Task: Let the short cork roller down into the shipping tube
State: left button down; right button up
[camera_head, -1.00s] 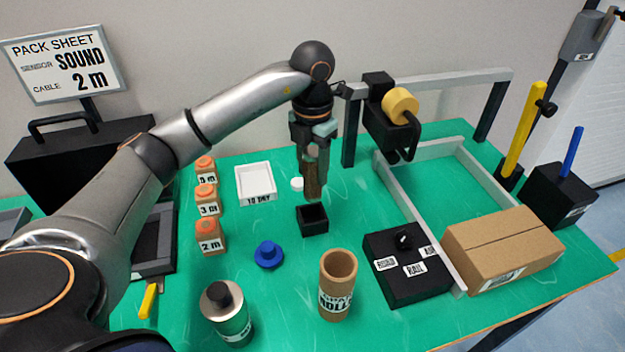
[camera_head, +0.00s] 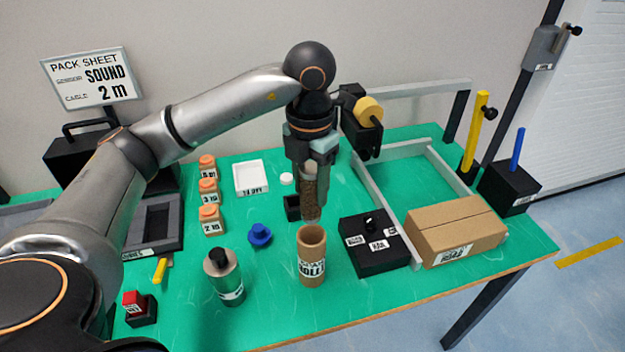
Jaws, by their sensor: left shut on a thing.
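The short cork roller (camera_head: 311,198) is a brown speckled cylinder, held upright in my left gripper (camera_head: 312,172). The gripper is shut on its upper part and points straight down. The shipping tube (camera_head: 311,265) is a tan cardboard cylinder with a white label, standing upright on the green table with its open mouth up. In the picture the roller's lower end is just above the tube's far rim; whether it is centred over the mouth I cannot tell. My right gripper is not in view.
A black square holder (camera_head: 292,209) stands just behind the roller.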

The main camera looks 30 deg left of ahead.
pick_arm(q)
jog(key=shift+s+d+r, duration=0.25)
jog(key=shift+s+d, duration=0.05)
jog(key=shift+f, duration=0.1)
